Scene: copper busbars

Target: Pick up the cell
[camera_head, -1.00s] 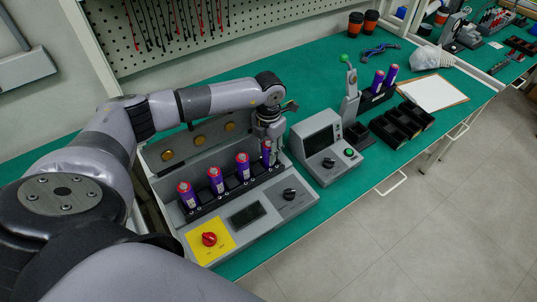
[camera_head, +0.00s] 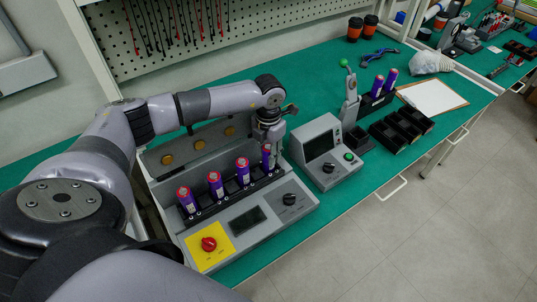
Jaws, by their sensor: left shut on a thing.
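Several purple cells with red tops stand upright in a row in the black slots of the grey charger (camera_head: 262,222). One cell (camera_head: 187,199) is at the left end, another cell (camera_head: 216,184) beside it, and a third cell (camera_head: 243,171) farther right. My left gripper (camera_head: 268,143) points down at the right end of the row and is shut on the rightmost cell (camera_head: 267,158). The cell's upper part is partly hidden by the fingers. I cannot tell whether its base is still in its slot. My right gripper is not in view.
A grey tester (camera_head: 322,146) with a screen stands just right of the charger. Beyond it are black bins (camera_head: 402,124), a black holder with two purple cells (camera_head: 378,86) and a clipboard (camera_head: 433,95). The charger's raised lid (camera_head: 190,145) stands behind the row.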

